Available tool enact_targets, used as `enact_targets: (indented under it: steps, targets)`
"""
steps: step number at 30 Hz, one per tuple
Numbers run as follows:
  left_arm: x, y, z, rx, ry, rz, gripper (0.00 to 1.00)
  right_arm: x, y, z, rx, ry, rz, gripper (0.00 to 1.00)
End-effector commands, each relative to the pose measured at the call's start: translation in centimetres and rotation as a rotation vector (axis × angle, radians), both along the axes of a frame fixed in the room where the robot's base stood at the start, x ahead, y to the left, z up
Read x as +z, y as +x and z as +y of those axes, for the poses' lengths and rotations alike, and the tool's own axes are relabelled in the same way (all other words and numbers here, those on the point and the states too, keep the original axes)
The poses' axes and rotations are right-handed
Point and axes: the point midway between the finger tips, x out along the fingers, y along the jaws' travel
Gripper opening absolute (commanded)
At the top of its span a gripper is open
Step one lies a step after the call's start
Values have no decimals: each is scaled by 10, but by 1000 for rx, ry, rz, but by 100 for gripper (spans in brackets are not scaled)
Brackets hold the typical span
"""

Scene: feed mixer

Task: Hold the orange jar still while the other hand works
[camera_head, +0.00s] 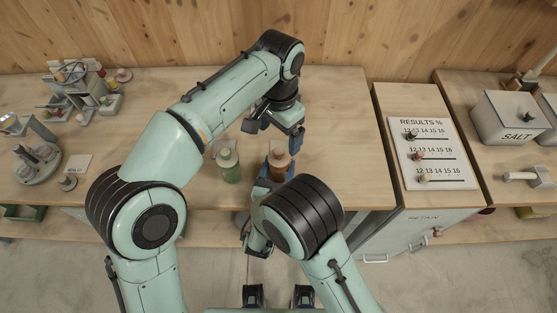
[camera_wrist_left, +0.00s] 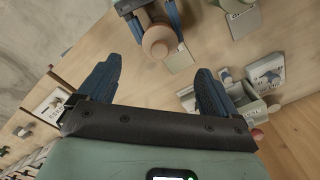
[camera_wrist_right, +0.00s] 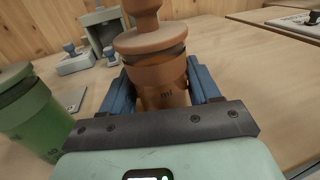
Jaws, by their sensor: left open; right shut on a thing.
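The orange jar (camera_head: 279,158) stands upright on the bench near its front edge, with a knobbed lid on top. My right gripper (camera_head: 275,174) is shut around the jar's body; the right wrist view shows a blue finger on each side of the jar (camera_wrist_right: 160,72), below the lid. My left gripper (camera_head: 273,133) is open and empty, above and just behind the jar. In the left wrist view, the jar's round lid (camera_wrist_left: 157,42) lies beyond the open fingers (camera_wrist_left: 155,85), apart from them.
A green jar (camera_head: 230,170) stands just left of the orange jar. A results board (camera_head: 430,150) and a salt bin (camera_head: 508,118) are to the right. A stand with small items (camera_head: 80,85) and a round grey device (camera_head: 38,163) are at left. The bench right of the jar is clear.

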Motion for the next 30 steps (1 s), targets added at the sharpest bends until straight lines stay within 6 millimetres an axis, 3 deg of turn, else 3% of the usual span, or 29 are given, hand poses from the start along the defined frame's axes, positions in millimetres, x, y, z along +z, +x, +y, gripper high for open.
enact_targets:
  steps: [5, 21, 30]
  targets:
    - [4, 2, 1, -133, -10, 6, 92, 0, 0, 0, 0, -1, 1, 7]
    - [36, 8, 9, -1140, -108, 2, 92, 0, 0, 0, 0, -1, 1, 7]
    - [40, 8, 11, -1362, -130, -11, 92, 0, 0, 0, 0, -1, 1, 7]
